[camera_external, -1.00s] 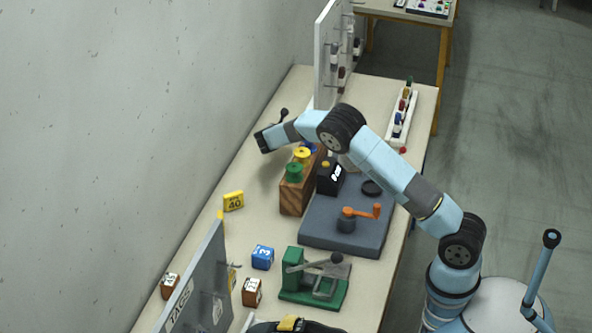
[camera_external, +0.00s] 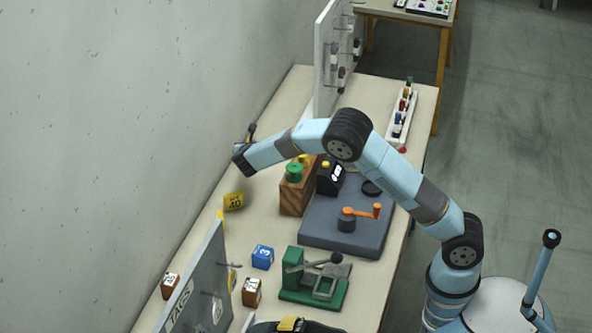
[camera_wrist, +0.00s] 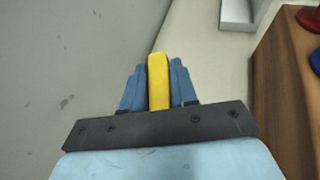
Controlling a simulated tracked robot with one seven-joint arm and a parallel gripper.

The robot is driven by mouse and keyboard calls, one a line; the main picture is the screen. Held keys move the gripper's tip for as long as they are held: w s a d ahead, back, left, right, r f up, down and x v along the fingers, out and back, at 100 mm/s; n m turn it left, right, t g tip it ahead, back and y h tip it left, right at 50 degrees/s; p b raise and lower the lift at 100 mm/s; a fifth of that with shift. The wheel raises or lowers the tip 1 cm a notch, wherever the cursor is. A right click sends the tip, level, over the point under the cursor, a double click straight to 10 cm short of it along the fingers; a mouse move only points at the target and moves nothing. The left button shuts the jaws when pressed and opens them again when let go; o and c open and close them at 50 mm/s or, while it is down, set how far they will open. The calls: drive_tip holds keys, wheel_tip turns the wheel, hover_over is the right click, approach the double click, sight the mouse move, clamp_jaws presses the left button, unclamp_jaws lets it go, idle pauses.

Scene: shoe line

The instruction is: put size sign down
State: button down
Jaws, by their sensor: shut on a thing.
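In the wrist view my gripper (camera_wrist: 158,80) has its two blue fingers closed on a yellow piece, the size sign (camera_wrist: 158,75), seen edge-on between them. In the external view my arm's end is over the table's left side, near the wall. A yellow sign marked 40 (camera_external: 233,202) shows just below the arm's end there. I cannot tell whether it is the held piece or a second one. The fingertips are not clear in that view, and the held sign's height over the table cannot be told.
A wooden block (camera_external: 297,192) with coloured knobs is right of my gripper. A blue cube (camera_external: 262,257), small brown cubes, a green press (camera_external: 300,270) and a grey upright panel (camera_external: 205,285) are nearer. A white pegboard (camera_external: 325,60) stands behind. Bare table lies around the yellow sign.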

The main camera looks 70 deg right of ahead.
drive_tip(key=shift+w+a, duration=0.15)
drive_tip(key=shift+a, duration=0.5)
drive_tip(key=shift+a+f+n, duration=0.25)
drive_tip(key=shift+f+n, duration=0.05)
drive_tip(key=shift+t, duration=0.4)
drive_tip(key=shift+f, duration=4.75)
drive_tip(key=shift+f, duration=0.1)
drive_tip(key=c, duration=0.9)
unclamp_jaws()
drive_tip(key=shift+a, duration=0.1)
drive_tip(key=v, duration=1.2)
drive_tip(key=shift+w+r, duration=0.1)
drive_tip(key=shift+r, duration=0.2)
